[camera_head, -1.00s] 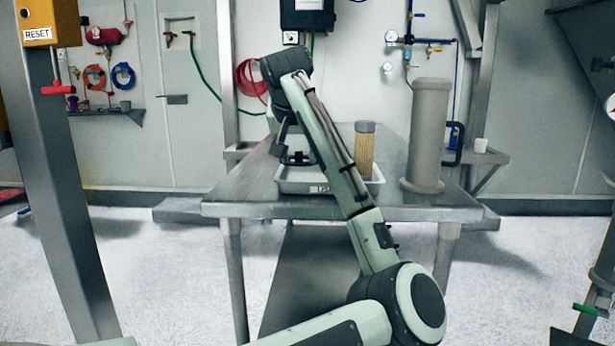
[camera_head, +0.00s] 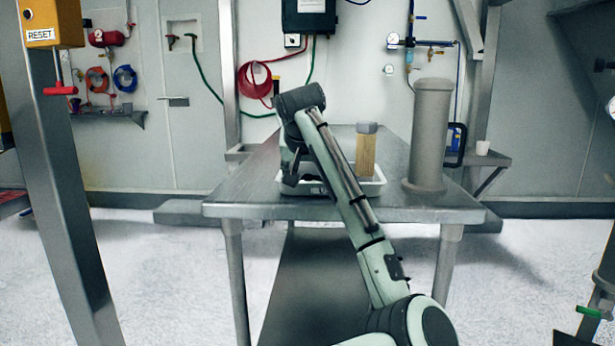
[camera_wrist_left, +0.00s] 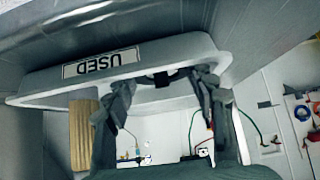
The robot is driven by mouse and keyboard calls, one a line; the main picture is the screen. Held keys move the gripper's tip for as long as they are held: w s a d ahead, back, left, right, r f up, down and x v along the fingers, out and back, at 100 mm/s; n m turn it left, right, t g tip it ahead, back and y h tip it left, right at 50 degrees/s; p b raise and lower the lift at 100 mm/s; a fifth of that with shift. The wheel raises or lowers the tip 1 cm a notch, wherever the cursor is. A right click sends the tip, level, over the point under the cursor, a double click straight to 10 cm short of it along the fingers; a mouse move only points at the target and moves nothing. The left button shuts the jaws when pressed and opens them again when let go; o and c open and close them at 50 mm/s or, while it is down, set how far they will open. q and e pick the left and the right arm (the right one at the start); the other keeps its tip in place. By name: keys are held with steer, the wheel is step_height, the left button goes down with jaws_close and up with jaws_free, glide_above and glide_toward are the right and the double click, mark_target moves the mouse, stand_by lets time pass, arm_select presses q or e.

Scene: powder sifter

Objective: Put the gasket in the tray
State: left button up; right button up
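The white tray (camera_head: 374,187) stands on the steel table, mostly behind my left arm in the head view. In the left wrist view the tray (camera_wrist_left: 190,50) appears upside down, with a "USED" label on its wall. My left gripper (camera_head: 301,184) is low over the tray's left part. In the wrist view its fingers (camera_wrist_left: 162,84) are spread apart. A small dark piece (camera_wrist_left: 160,79) shows between the fingertips by the tray's rim; it may be the gasket, but I cannot tell, nor whether it is touched. My right gripper is not in view.
A yellowish cylinder with a grey cap (camera_head: 365,152) stands at the tray's right part. A tall grey flanged pipe (camera_head: 429,135) stands to its right on the steel table (camera_head: 235,197). A metal post (camera_head: 62,190) rises at the left. The table's left side is clear.

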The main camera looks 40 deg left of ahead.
arm_select(q)
steer(key=shift+r, duration=0.1)
steer(key=v, duration=1.2)
steer(key=shift+p, duration=0.35)
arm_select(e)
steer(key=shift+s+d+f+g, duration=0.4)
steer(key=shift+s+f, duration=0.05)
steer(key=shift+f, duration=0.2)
